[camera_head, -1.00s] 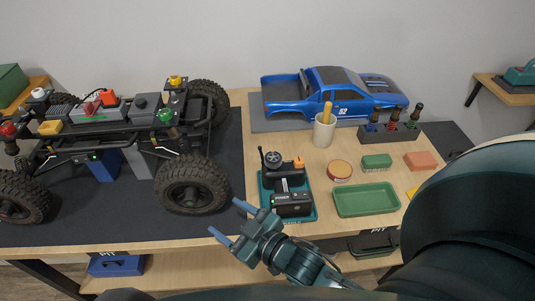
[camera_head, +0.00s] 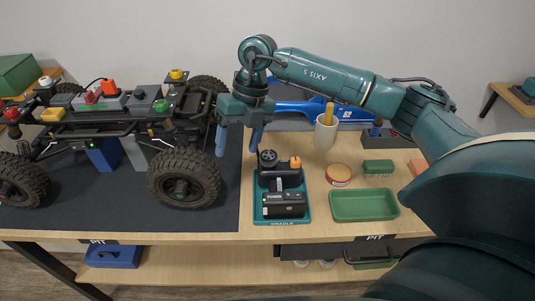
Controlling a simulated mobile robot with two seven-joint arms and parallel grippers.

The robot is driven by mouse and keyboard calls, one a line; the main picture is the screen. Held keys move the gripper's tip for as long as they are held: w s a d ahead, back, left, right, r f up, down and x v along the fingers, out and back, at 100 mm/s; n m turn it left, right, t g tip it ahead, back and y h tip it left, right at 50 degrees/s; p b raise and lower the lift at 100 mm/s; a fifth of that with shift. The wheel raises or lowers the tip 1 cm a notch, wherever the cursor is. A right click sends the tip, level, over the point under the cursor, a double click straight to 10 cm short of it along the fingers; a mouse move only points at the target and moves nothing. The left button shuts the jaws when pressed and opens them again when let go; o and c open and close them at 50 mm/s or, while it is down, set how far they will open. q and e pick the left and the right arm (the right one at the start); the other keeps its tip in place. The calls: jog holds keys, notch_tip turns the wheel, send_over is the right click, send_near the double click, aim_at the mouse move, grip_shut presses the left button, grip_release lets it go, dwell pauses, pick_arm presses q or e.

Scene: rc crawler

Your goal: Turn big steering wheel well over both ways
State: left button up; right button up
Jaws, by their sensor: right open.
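The black steering wheel (camera_head: 268,158) sits on the left side of the black radio transmitter (camera_head: 284,204), which also has an orange knob (camera_head: 295,162). The transmitter stands on a teal base (camera_head: 282,221) near the table's front. My right gripper (camera_head: 238,152) points down with its two blue fingers apart and nothing between them. It hangs above the table, just left of the wheel in the picture. Its right finger appears close to the wheel, but I cannot tell whether they touch. My left gripper is not in view.
The crawler chassis (camera_head: 100,130) stands on a dark mat (camera_head: 110,215) at left. My right arm partly covers the blue car body (camera_head: 300,107). A beige cup (camera_head: 326,134), a round tin (camera_head: 339,174), a green tray (camera_head: 363,206) and a green block (camera_head: 378,167) are right of the transmitter.

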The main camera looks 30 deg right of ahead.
aim_at(269, 155)
jog(key=w+d+r+m+h, duration=0.2)
jog(key=d+r+h, duration=0.2)
jog(key=d, duration=0.5)
jog(key=shift+t, duration=0.3)
notch_tip(269, 155, down, 13)
jog(key=shift+s+a+f+p, duration=0.1)
jog(key=shift+s+p, duration=0.05)
jog(key=shift+p, duration=0.35)
jog(key=c, duration=1)
